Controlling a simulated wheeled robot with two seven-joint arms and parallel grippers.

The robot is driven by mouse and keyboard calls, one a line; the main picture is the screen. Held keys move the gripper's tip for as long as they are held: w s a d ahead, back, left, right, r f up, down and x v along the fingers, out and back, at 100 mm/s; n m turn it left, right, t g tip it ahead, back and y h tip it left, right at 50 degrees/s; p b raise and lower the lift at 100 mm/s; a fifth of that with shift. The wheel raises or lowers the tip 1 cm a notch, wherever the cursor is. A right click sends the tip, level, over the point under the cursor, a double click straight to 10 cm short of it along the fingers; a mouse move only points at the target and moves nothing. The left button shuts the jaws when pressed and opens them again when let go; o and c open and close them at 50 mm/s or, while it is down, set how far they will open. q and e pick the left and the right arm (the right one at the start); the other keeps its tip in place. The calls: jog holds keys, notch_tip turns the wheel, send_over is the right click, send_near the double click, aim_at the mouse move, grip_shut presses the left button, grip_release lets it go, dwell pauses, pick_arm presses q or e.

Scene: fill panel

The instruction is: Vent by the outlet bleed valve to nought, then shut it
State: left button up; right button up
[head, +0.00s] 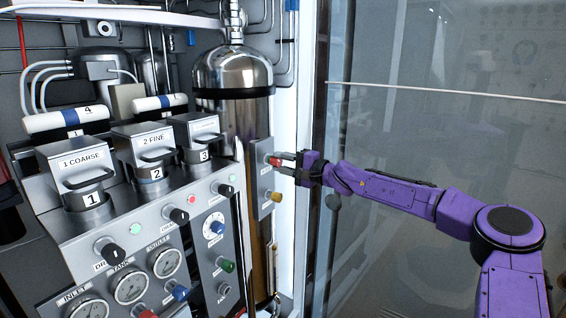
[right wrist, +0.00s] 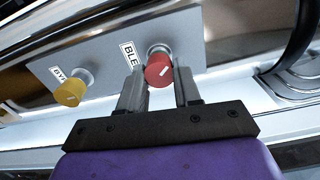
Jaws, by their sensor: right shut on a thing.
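The red bleed valve knob (head: 274,161) sits on a grey side plate (head: 264,190) beside the tall metal cylinder. In the right wrist view the red knob (right wrist: 158,70) shows a short white mark, and the label beside it reads "BLE", the rest hidden. My right gripper (head: 280,165) is shut on this knob, one finger on each side; the fingers (right wrist: 160,85) also show in the wrist view. The outlet gauge (head: 167,263) is on the front panel; its needle is too small to read. My left gripper is out of view.
A yellow knob (right wrist: 70,92) is on the same plate, below the red one in the head view (head: 276,196). The tank gauge (head: 130,287), inlet gauge (head: 90,308) and several knobs crowd the sloping panel. A glass pane (head: 450,130) stands behind my right arm.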

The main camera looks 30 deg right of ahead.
jog(key=m, duration=0.3)
jog(key=shift+r+m+p, duration=0.2)
jog(key=shift+m+p, duration=0.1)
jog(key=shift+p, duration=0.1)
jog(key=shift+m+p, duration=0.5)
jog(key=shift+m, duration=1.8)
jog(key=o, duration=0.9)
jog(key=shift+f, duration=0.1)
jog(key=shift+o, duration=0.8)
jog(key=shift+w+a+f, duration=0.1)
jog(key=shift+w+f, duration=0.05)
